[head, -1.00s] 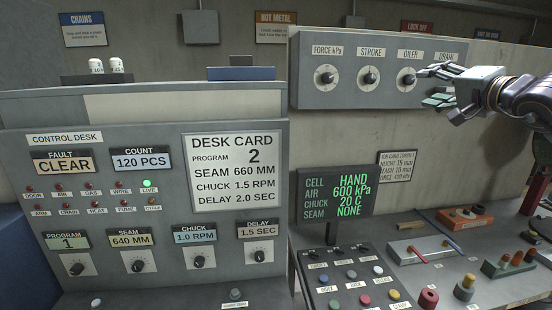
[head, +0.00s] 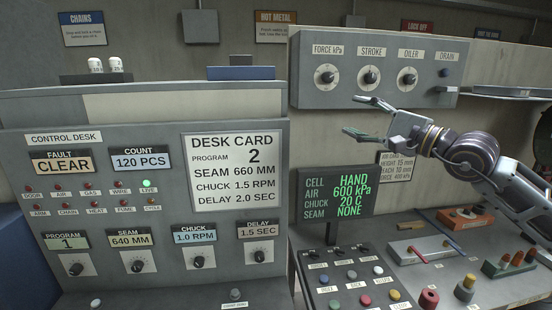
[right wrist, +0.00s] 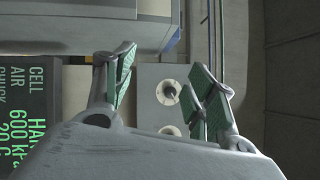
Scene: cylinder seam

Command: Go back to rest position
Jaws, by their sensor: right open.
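My right gripper (head: 356,116) is open and empty, its two green-padded fingers spread and pointing left. In the head view it appears just below the grey knob panel (head: 300,92), in front of the wall. In the right wrist view the open fingers (right wrist: 161,80) stand on either side of a dark knob (right wrist: 169,92) on a grey face, with nothing held between them. The panel has FORCE kPa, STROKE (head: 370,77) and OILER (head: 407,77) knobs, and a DRAIN control at its right. My left gripper is not in view.
The control desk (head: 110,210) with its desk card (head: 233,170) fills the left. A dark display (head: 337,193) reading HAND, 600 kPa, 20 C, NONE stands under the gripper. Buttons and several small parts sit on the bench (head: 450,270) at lower right.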

